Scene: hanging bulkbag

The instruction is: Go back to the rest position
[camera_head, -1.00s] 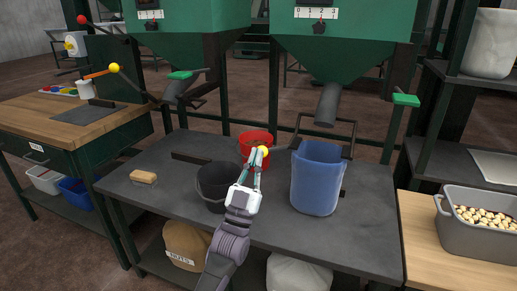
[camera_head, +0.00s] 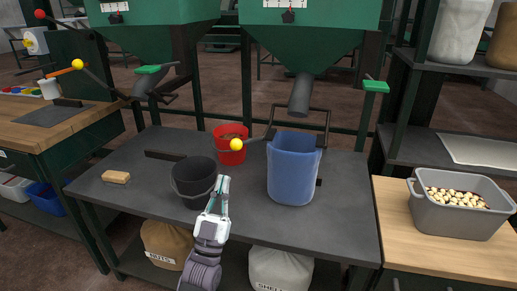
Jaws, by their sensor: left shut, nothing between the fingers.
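My left gripper (camera_head: 222,182) is shut and empty. It points up the picture, above the dark table, in front of the black bucket's right side. A yellow ball knob (camera_head: 236,144) on a thin rod stands farther back, apart from my fingertips, in front of the red bucket (camera_head: 231,152). The black bucket (camera_head: 194,183) is to the left of my fingers and the blue bucket (camera_head: 293,172) to the right. My right gripper is not in view.
The dark table (camera_head: 235,261) carries a wooden-backed brush (camera_head: 116,177) at left. Green hoppers (camera_head: 313,47) hang above it. A grey crate of nuts (camera_head: 463,217) stands on the wooden table at right. Sacks (camera_head: 281,271) sit on the lower shelf.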

